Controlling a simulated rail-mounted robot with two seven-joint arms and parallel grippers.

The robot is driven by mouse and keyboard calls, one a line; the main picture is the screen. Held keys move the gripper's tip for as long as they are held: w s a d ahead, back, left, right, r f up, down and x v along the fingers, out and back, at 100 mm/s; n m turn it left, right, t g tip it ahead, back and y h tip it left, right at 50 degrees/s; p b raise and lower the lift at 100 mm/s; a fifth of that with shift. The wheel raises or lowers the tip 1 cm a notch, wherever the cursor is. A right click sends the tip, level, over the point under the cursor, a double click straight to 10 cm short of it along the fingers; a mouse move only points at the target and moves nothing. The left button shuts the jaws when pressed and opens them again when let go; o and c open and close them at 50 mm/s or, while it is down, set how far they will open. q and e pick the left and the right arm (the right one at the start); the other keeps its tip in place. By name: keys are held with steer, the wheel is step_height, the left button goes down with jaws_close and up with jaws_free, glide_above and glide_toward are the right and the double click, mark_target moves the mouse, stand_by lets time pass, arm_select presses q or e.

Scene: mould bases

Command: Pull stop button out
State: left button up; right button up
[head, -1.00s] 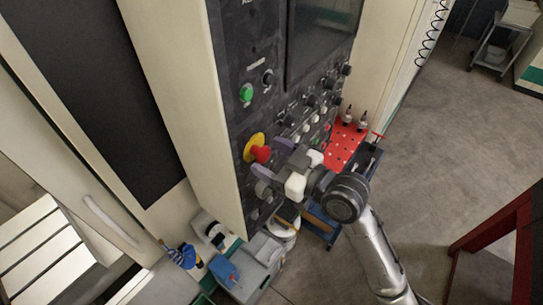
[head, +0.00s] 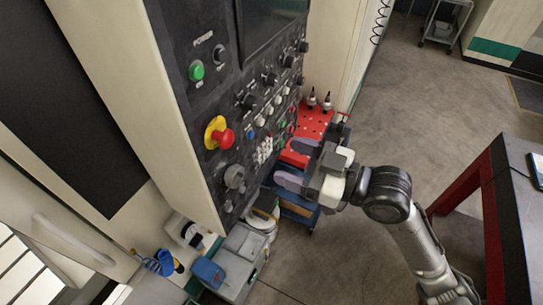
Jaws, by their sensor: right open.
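The stop button (head: 226,139) is a red mushroom knob on a yellow round base (head: 212,126), on the lower left of the dark control panel (head: 236,105). It stands clear of the gripper, and its whole red head shows. My right gripper (head: 284,163) is open and empty, to the right of the button and a little lower in the picture. Its two fingers point left toward the panel, apart from the button. My left gripper is not in view.
A green button (head: 196,70) and several knobs sit on the panel. A red perforated tray (head: 305,130) on a blue cart (head: 297,205) stands behind my gripper. Grey boxes (head: 240,248) lie below the panel. A red-framed table (head: 480,190) is at the right; the floor between is clear.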

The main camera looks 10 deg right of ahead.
steer(key=shift+v, duration=0.9)
steer(key=w+d+f+m+t+h, duration=0.3)
steer(key=d+f+m+h, duration=0.1)
steer(key=d+h, duration=0.5)
steer(key=s+d+f+m+g+h+p, duration=0.2)
steer(key=s+f+m+h+p, duration=0.15)
steer(key=f+h, duration=0.3)
steer(key=s+a+f+m+g+p, duration=0.1)
steer(key=s+f+g+p, duration=0.2)
steer(key=s+f, duration=0.5)
steer(key=s+f+m+g+y+p, duration=0.1)
steer(key=s+f+g, duration=0.4)
steer(key=s, duration=1.1)
step_height(320, 180, down, 3)
steer(key=shift+s+a+f+m+p, duration=0.35)
steer(key=shift+m+p, duration=0.2)
steer(key=shift+p, duration=0.65)
